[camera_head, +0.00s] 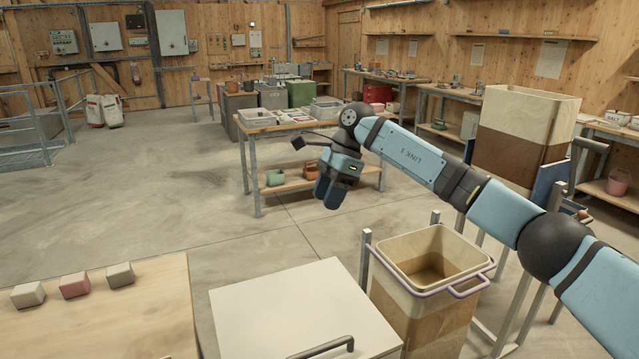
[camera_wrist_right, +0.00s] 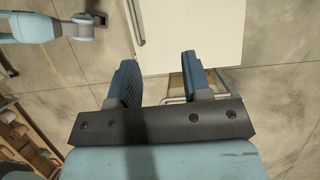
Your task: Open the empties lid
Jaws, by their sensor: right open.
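A flat cream-white lid (camera_head: 290,305) lies level at the bottom centre of the head view, with a dark bar handle (camera_head: 322,348) near its front edge. I take it to be the empties lid; no label shows. It also shows in the right wrist view (camera_wrist_right: 195,35), with the handle (camera_wrist_right: 136,20) at its left. My right gripper (camera_head: 329,192) hangs with its fingers pointing down, above and beyond the lid, apart from it. In the right wrist view its fingers (camera_wrist_right: 158,76) are spread with nothing between them. My left gripper does not show in the head view.
An open bin (camera_head: 420,308) with a purple rim stands right of the lid. A wooden table (camera_head: 110,315) with several small blocks is at left. A workbench (camera_head: 290,130) stands behind the gripper, a tall brown-and-cream container (camera_head: 520,135) at right. The left floor is open.

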